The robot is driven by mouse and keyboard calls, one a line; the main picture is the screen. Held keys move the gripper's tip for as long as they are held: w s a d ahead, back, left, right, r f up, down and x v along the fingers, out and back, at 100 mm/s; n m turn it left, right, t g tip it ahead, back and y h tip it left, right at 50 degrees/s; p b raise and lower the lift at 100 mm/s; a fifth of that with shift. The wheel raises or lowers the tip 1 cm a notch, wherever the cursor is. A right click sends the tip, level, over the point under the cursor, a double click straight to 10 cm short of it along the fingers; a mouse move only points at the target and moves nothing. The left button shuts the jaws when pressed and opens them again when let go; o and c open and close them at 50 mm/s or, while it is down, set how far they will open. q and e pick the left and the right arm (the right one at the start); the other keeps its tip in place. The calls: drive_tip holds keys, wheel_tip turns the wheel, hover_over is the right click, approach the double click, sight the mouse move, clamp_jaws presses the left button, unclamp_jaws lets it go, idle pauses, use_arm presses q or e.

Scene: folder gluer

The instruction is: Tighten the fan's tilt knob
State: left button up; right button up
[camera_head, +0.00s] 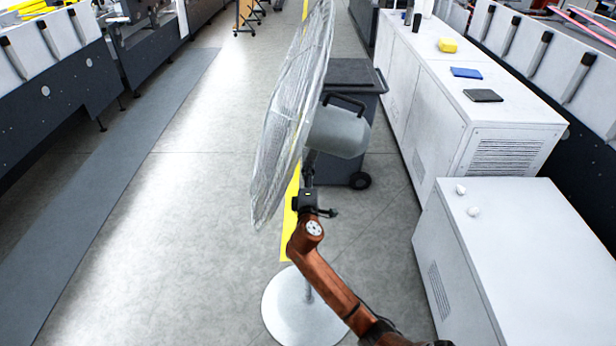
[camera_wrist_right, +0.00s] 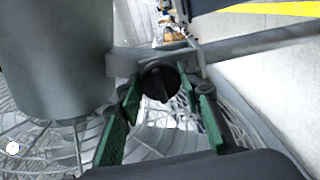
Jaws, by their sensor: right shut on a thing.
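The pedestal fan stands in the aisle, with its wire grille (camera_head: 292,115) on the left and its grey motor housing (camera_head: 340,131) on the right. Its round base (camera_head: 300,312) rests on the floor. The black tilt knob (camera_wrist_right: 159,80) shows in the right wrist view at the bracket under the housing, its raised bar roughly upright. My right gripper (camera_head: 312,192) is at the bracket below the housing. Its green-padded fingers (camera_wrist_right: 168,97) are on both sides of the knob, shut on it. The knob is hidden in the head view. My left gripper is out of view.
A dark wheeled cart (camera_head: 352,76) stands close behind the fan. White cabinets (camera_head: 430,95) line the right side, bearing a yellow item (camera_head: 447,45), a blue item (camera_head: 466,72) and a dark item (camera_head: 483,95). The floor (camera_head: 175,215) left of the fan is clear.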

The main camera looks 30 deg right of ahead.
idle(0.3)
drive_tip(key=o, duration=1.2)
drive_tip(key=shift+c, duration=0.2)
drive_tip(key=shift+s+a, duration=0.1)
drive_tip(key=v, duration=1.1)
drive_tip(key=shift+s+a, duration=0.25)
drive_tip(key=shift+s, duration=0.05)
drive_tip(key=shift+f, duration=0.15)
